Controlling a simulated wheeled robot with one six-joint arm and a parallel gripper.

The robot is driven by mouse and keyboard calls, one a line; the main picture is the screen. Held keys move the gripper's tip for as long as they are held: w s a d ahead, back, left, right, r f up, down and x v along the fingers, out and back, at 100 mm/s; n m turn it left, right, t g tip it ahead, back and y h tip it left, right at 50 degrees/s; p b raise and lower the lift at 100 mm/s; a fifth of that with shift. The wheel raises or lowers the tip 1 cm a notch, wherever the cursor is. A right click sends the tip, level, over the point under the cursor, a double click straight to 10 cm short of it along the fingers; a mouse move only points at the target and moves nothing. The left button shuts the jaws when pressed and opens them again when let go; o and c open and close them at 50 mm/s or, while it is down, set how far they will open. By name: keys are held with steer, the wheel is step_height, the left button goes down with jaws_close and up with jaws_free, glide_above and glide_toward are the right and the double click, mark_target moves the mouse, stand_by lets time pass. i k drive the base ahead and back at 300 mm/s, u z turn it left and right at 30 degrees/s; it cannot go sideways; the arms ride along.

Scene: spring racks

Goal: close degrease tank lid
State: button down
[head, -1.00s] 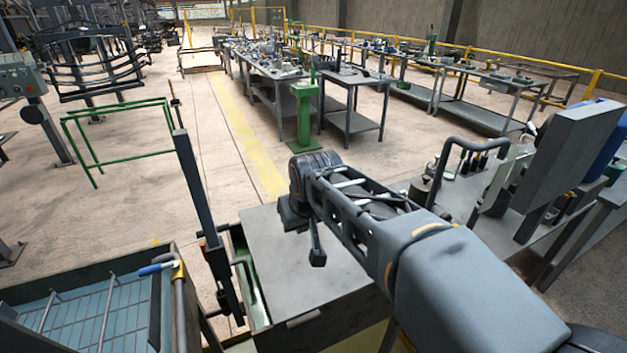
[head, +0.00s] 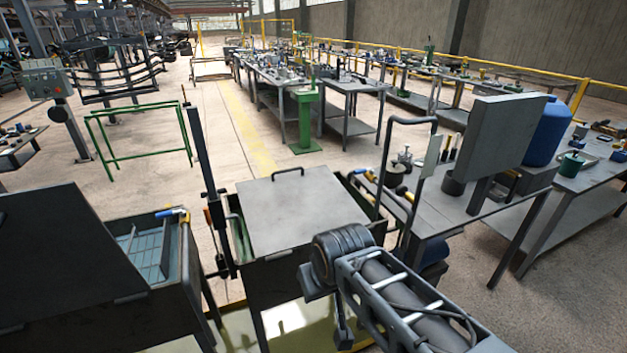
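A flat grey lid (head: 295,213) with a dark bar handle (head: 287,171) at its far edge lies over a tank (head: 290,275) in the middle of the head view. It looks level. A second tank (head: 172,290) stands to its left, with a blue interior (head: 155,247). A dark, tilted panel (head: 65,255), which looks like a raised lid, stands at that tank's left. I cannot tell which is the degrease tank. My gripper (head: 326,308) hangs in front of the middle tank's near right side, apart from the lid. Its finger opening is not clear.
A dark upright post (head: 200,150) stands between the tanks. A bench (head: 450,205) with a grey upright panel and tools is at the right. A green frame (head: 130,135) stands behind left. Open floor (head: 215,120) with a yellow line lies beyond.

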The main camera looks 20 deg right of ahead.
mark_target(284, 210)
steer(key=u, duration=0.8)
steer(key=k, duration=0.15)
steer(key=z, duration=1.5)
steer(key=i, duration=1.15)
steer(key=u, duration=0.7)
